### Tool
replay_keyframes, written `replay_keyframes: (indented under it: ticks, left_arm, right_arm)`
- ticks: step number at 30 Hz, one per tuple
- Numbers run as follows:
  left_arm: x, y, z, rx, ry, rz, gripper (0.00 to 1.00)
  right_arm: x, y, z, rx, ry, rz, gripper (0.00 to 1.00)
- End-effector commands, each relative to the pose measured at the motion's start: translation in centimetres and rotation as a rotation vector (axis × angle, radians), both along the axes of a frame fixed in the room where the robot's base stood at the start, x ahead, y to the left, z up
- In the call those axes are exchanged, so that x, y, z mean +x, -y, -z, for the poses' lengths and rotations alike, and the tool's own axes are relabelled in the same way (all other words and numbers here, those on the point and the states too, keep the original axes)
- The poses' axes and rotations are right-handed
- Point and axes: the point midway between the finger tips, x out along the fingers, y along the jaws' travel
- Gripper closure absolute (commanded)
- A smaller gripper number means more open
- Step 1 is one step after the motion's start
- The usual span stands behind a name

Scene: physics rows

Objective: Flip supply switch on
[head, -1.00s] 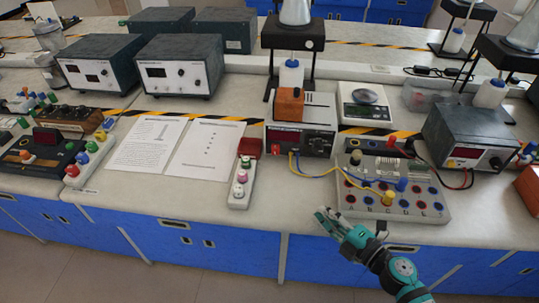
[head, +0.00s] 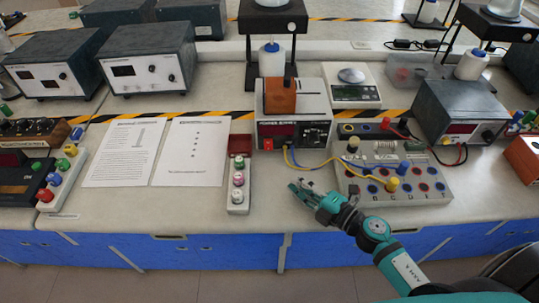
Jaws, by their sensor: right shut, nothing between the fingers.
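My left gripper is not in view.
A strip of coloured knobs (head: 238,194) stands left of my right gripper. Two paper sheets (head: 192,152) lie further left. A dark meter box (head: 460,112) stands at the right, and a white scale (head: 354,94) behind the board. Bare bench lies between gripper and supply.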

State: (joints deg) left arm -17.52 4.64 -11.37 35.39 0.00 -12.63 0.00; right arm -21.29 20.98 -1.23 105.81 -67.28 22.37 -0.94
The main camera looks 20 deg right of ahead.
Motion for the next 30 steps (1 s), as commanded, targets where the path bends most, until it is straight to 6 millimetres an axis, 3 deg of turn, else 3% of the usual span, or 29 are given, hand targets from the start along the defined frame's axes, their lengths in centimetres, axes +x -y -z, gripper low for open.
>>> replay_keyframes:
  ticks: [8,18,24,30]
  left_arm:
    - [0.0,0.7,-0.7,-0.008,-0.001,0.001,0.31]
    - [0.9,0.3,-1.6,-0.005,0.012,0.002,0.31]
    - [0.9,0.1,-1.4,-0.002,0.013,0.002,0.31]
    - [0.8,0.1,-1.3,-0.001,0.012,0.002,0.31]
  right_arm:
    - [2.5,-1.4,-0.1,0.002,0.002,0.0,1.0]
    - [8.8,-5.0,0.6,0.004,0.003,0.001,1.0]
    - [11.5,-4.1,1.2,0.0,0.001,0.002,1.0]
    - [12.5,-3.8,1.3,0.0,0.0,0.0,1.0]
